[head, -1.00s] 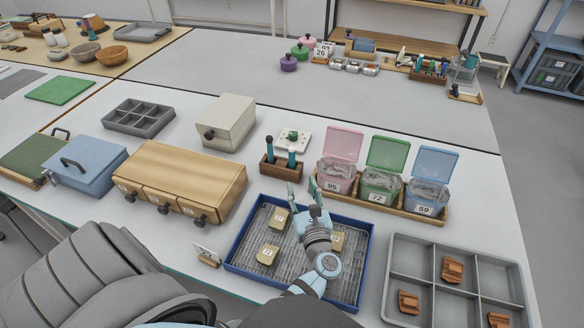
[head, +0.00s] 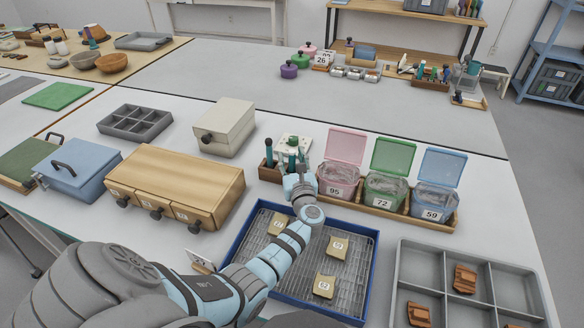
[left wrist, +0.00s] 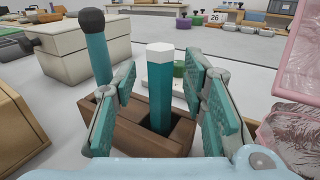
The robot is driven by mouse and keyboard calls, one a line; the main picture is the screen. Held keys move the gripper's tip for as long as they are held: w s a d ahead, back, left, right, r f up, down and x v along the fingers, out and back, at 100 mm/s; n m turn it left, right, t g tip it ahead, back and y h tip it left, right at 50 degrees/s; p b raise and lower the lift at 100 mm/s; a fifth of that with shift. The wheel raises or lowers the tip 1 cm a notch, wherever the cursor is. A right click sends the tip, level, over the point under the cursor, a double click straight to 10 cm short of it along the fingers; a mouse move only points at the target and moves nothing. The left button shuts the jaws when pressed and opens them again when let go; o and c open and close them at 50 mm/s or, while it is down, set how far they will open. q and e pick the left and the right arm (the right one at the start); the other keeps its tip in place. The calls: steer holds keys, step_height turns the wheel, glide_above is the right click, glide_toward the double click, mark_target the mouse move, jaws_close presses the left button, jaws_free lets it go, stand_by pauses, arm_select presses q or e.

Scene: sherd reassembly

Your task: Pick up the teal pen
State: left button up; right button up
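A teal pen with a white, faceted top (left wrist: 160,95) stands upright in a wooden holder (left wrist: 150,138) in the left wrist view. A second teal shaft with a rounded black top (left wrist: 97,55) stands to its left in the same holder and also shows in the head view (head: 269,152). My left gripper (left wrist: 162,72) is open, with one finger on each side of the white-topped pen and visible gaps between. In the head view my left gripper (head: 294,168) covers part of the holder (head: 266,174). My right gripper is not in view.
Lidded bins in pink (head: 338,178), green (head: 386,188) and blue (head: 436,198) stand close to the gripper's right. A blue tray (head: 374,262) with sherds lies below my left forearm. A wooden drawer box (head: 180,175) stands at left.

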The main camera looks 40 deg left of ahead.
arm_select(q)
jaws_close()
steer(key=shift+r, duration=0.1)
